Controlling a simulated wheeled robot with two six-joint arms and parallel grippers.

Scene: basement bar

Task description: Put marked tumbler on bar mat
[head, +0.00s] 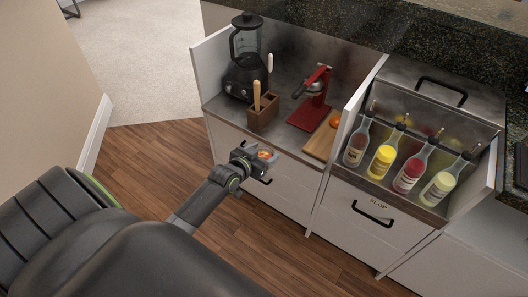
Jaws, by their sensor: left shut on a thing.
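My left gripper (258,161) is in front of the left cabinet, just above the handle of its front panel. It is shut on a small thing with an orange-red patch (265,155). The jaws cover much of this thing, and I cannot tell whether it is the marked tumbler. I see no other tumbler and no bar mat in the head view. My right gripper is not in view.
A blender (247,78), a wooden utensil holder (262,113), a red press (312,100) and a cutting board (322,141) stand in the left bay. Several bottles (382,156) fill the right bay, above a SLOP panel (378,216). The wooden floor (160,152) is clear.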

